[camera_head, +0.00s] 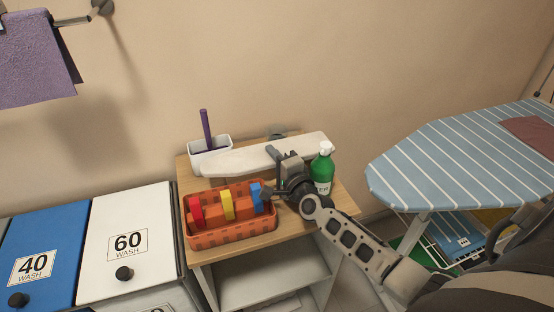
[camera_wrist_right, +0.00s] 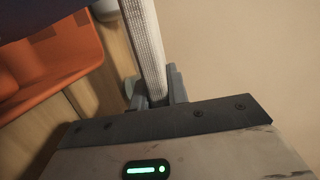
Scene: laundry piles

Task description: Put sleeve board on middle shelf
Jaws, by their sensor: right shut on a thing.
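The sleeve board (camera_head: 242,158) is a long white padded board above the top of a small wooden shelf unit (camera_head: 261,240). My right gripper (camera_head: 286,164) is shut on the sleeve board near its right part. In the right wrist view the white sleeve board (camera_wrist_right: 150,45) stands between the fingers of my right gripper (camera_wrist_right: 155,88). Whether the board touches the top cannot be told. The middle shelf (camera_head: 262,275) shows below the top, with its front open and bare where visible. My left gripper is not in view.
An orange basket (camera_head: 230,236) with red, yellow and blue items stands at the top's front. A striped ironing board (camera_head: 440,165) is at right, wash bins (camera_head: 130,230) at left.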

